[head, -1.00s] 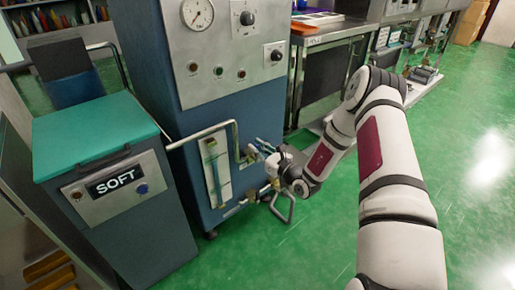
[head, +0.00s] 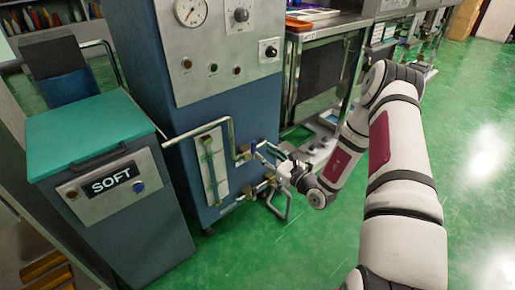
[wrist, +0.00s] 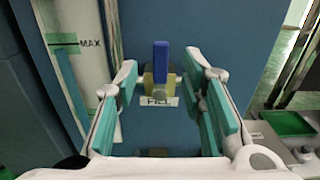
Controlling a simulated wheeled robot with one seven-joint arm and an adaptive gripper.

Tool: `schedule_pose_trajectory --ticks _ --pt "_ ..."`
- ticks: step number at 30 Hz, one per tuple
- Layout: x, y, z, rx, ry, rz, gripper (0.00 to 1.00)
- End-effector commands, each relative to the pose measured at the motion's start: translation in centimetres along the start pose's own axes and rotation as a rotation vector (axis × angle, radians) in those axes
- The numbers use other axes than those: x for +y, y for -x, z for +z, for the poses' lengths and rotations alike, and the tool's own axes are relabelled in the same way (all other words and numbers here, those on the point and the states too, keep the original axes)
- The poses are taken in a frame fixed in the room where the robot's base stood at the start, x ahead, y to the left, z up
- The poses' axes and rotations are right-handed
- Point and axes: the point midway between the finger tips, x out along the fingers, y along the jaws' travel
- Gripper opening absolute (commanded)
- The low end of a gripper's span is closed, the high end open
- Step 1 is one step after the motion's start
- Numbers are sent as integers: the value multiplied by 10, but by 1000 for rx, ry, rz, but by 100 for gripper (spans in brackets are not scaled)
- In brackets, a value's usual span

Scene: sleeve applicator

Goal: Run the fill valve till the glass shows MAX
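In the wrist view the fill valve (wrist: 160,88) is a small brass body with a blue handle (wrist: 161,60) and a FILL label (wrist: 158,101) under it. The handle stands upright in the picture. My gripper (wrist: 160,70) is open, with one teal-padded finger on each side of the valve; I see no clear contact. The glass (wrist: 72,85) is at the left, with a MAX mark (wrist: 90,43) near its top.
The blue cabinet (head: 185,185) carries a dial gauge (head: 190,10) and knobs. A bent metal pipe (head: 205,128) and a lower metal loop (head: 286,205) stick out near my gripper. The SOFT unit (head: 145,225) stands at the left. Green floor is open at the right.

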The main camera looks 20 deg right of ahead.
Motion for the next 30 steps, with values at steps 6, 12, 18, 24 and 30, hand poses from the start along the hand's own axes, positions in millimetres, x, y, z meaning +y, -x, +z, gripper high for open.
schedule_pose_trajectory --ticks 6,12,18,24,30 --pt "0 35 0 2 -1 -1 37" --pt "0 48 0 0 0 0 37" --pt "0 48 0 0 1 1 37" --pt "0 48 0 0 0 1 37" --pt "6 44 10 -11 16 33 37"
